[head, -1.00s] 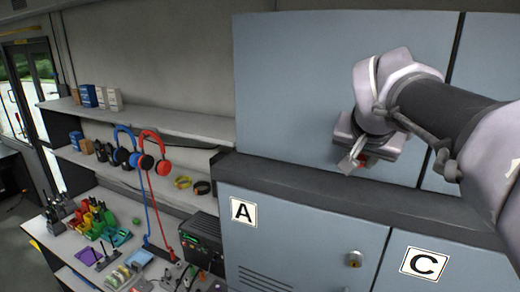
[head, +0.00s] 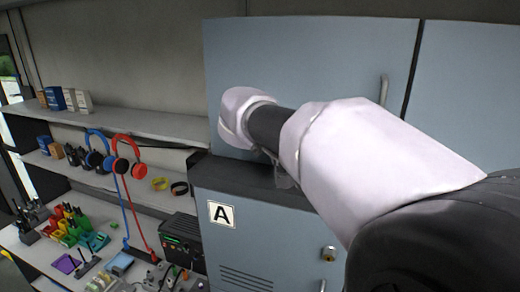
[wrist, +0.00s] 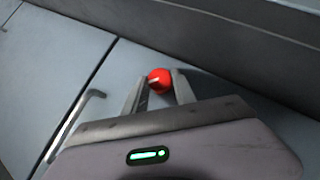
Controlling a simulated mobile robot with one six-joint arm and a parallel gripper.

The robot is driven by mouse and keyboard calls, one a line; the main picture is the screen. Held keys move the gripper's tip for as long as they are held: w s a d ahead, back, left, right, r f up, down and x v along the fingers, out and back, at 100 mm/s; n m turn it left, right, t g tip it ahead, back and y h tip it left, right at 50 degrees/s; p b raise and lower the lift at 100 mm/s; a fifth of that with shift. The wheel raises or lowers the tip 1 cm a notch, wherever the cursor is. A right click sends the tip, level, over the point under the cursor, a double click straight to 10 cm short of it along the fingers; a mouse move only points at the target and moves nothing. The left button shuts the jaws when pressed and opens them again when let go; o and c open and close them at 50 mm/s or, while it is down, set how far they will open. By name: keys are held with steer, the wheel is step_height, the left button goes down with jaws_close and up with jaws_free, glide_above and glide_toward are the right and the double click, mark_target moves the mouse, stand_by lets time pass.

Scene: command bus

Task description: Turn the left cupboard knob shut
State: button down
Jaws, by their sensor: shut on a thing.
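A round red knob (wrist: 159,82) with a pale mark sits on the blue-grey upper cupboard door, low near the dark ledge. My gripper (wrist: 160,88) has one finger on each side of this knob and is shut on it. In the head view my arm hides the knob and most of the gripper. The upper left cupboard door (head: 310,60) looks closed there, with a pale upright handle (head: 384,90) near its right edge. The handle also shows left of the gripper in the wrist view (wrist: 72,124).
A dark ledge (wrist: 240,35) runs close beside the knob. Below it is a lower door with an A label (head: 222,214) and a brass lock (head: 328,254). Shelves with headphones (head: 128,168) and a cluttered bench stand at left.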

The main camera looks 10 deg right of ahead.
steer(key=n+h, duration=0.1)
steer(key=h+p, duration=0.1)
steer(key=n+g+h, duration=0.1)
steer(key=shift+w+a+f+n+h+p, duration=0.1)
steer(key=shift+a+f+n+h+p, duration=0.1)
steer(key=shift+f+n+h+p, duration=0.25)
steer(key=shift+n+h+p, duration=0.3)
steer(key=shift+n+h, duration=0.5)
steer(key=shift+h, duration=0.25)
steer(key=c, duration=1)
jaws_free()
steer(key=v, duration=1.7)
steer(key=shift+w+a, duration=0.1)
steer(key=shift+a, duration=0.15)
